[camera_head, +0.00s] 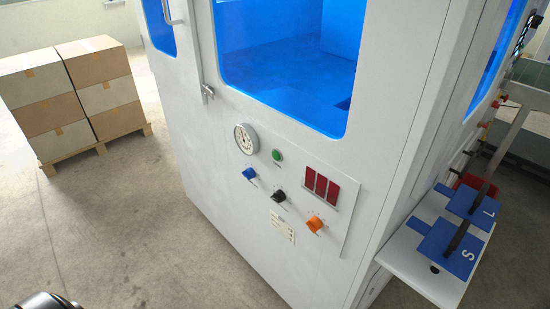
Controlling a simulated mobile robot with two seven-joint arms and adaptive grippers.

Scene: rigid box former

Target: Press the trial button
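A green round button (277,155) sits on the control panel (262,188) on the front of the white machine. Its label is too small to read, so I cannot tell whether it is the trial button. Below it are a blue knob (249,173), a black knob (279,196) and an orange knob (315,224), with small unreadable labels. Neither of my grippers can be made out. Only a dark rounded piece, probably of my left arm, shows at the bottom left edge, well away from the panel.
A dial gauge (246,139) and red displays (321,187) share the panel. A white side shelf (425,268) holds blue plates marked S (449,247) and L (472,206). Stacked boxes (74,90) stand on a pallet at left. The floor before the panel is clear.

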